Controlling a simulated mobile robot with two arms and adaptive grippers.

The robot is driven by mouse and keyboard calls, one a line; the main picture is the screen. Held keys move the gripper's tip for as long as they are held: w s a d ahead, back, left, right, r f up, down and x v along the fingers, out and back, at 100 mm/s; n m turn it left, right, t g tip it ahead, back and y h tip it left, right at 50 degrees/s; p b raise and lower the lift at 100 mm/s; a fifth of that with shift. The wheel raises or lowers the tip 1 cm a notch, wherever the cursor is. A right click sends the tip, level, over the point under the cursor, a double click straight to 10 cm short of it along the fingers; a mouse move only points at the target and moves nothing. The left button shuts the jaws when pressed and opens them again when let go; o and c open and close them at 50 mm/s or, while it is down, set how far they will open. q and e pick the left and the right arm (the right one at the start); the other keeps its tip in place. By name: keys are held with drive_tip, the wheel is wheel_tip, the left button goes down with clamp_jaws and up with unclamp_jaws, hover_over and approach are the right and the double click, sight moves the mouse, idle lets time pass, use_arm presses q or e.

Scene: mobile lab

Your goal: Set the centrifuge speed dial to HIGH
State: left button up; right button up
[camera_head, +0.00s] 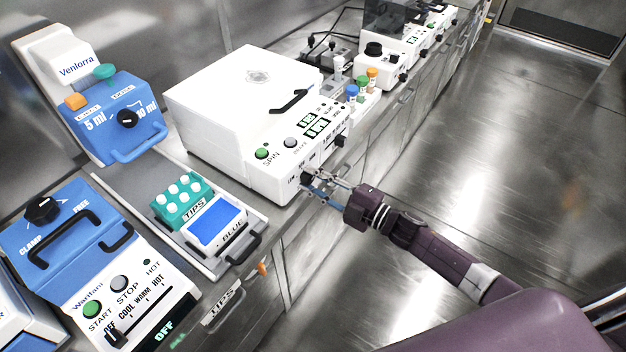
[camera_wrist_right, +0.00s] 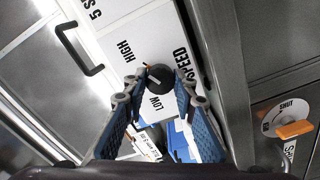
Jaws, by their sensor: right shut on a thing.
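The white centrifuge (camera_head: 215,120) stands on the counter, its lid down. Its black speed dial (camera_head: 307,178) is on the front face at the lower left corner. My right gripper (camera_head: 318,187) reaches in from the right and is shut on this dial. In the right wrist view the dial (camera_wrist_right: 160,77) sits between the fingertips of my right gripper (camera_wrist_right: 162,82), with LOW, HIGH and SPEED printed around it. A small orange mark shows at its edge towards HIGH; the fingers partly hide the dial, so its exact setting is unclear. My left gripper is not in view.
A second black knob (camera_head: 340,140) is farther along the centrifuge's front. A tray with a teal tip rack (camera_head: 180,200) and a blue box (camera_head: 215,225) lies left of the gripper. A white device with a slider (camera_head: 130,310) stands nearer. The floor (camera_head: 480,150) at right is clear.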

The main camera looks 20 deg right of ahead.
drive_tip(key=o, duration=1.2)
drive_tip(key=shift+c, duration=0.2)
drive_tip(key=v, duration=1.2)
drive_tip(key=shift+d, duration=0.1)
drive_tip(key=s+d+f+m+h, duration=0.1)
drive_tip(key=d+f+m+h, duration=0.25)
drive_tip(key=f, duration=0.55)
drive_tip(key=s+d+f+m+h, duration=0.1)
drive_tip(key=d+f+m+h, duration=0.25)
drive_tip(key=f, duration=0.45)
drive_tip(key=s+d+f+m+g+h, duration=0.1)
drive_tip(key=s+f+m+g+h, duration=0.15)
drive_tip(key=s+f, duration=0.4)
drive_tip(key=s+f+m+g+h, duration=0.1)
drive_tip(key=s+f+m+g, duration=0.15)
drive_tip(key=f, duration=0.75)
drive_tip(key=s+a+f+m+g, duration=0.2)
drive_tip(key=s+f, duration=0.3)
drive_tip(key=s, duration=0.5)
drive_tip(key=s+a+f+m+g, duration=0.2)
drive_tip(key=s+a+f+g, duration=0.1)
drive_tip(key=s, duration=0.7)
drive_tip(key=s+a+f+m+g, duration=0.1)
drive_tip(key=s+a+f+g, duration=0.2)
drive_tip(key=s+f, duration=0.4)
drive_tip(key=s+a, duration=0.1)
drive_tip(key=s, duration=0.2)
drive_tip(key=shift+s+f+m, duration=0.15)
drive_tip(key=shift+f+m, duration=0.1)
drive_tip(key=shift+m, duration=0.15)
